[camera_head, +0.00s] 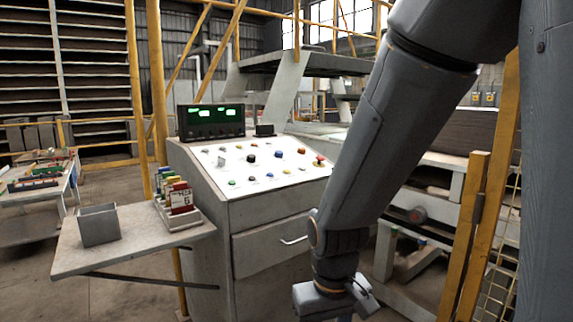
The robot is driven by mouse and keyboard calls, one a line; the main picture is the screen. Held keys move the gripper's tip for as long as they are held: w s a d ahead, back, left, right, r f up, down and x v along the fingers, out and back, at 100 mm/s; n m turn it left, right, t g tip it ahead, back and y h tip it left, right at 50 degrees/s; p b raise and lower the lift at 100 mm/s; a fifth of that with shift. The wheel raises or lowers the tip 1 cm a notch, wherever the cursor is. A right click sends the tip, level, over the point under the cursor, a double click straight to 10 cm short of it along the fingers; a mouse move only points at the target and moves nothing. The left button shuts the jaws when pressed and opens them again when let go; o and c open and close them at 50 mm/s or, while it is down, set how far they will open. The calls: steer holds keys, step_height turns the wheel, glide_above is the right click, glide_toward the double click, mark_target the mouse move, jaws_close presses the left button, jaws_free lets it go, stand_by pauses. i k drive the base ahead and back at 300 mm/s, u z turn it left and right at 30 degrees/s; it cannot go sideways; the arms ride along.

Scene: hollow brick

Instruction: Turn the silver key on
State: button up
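The sloped white control panel (262,163) sits on top of a grey console in the middle of the view. It carries several small coloured buttons and knobs. A small silver piece (221,161) stands at the panel's left side and may be the silver key. It is too small for me to tell its shape or how it is turned. My arm comes down from the upper right, and its wrist is at the bottom edge, in front of the console's lower right and well below the panel. The fingers of my gripper do not show.
A dark display (211,121) with green digits stands behind the panel. A side shelf (135,245) at left holds a grey open box (98,225) and a rack of coloured cards (178,199). The console has a drawer handle (294,240). Yellow posts (462,235) stand at right.

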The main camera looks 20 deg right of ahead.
mark_target(221, 160)
steer(key=k, duration=0.5)
steer(key=u, duration=0.5)
steer(key=i, duration=1.4)
steer(key=u, duration=0.15)
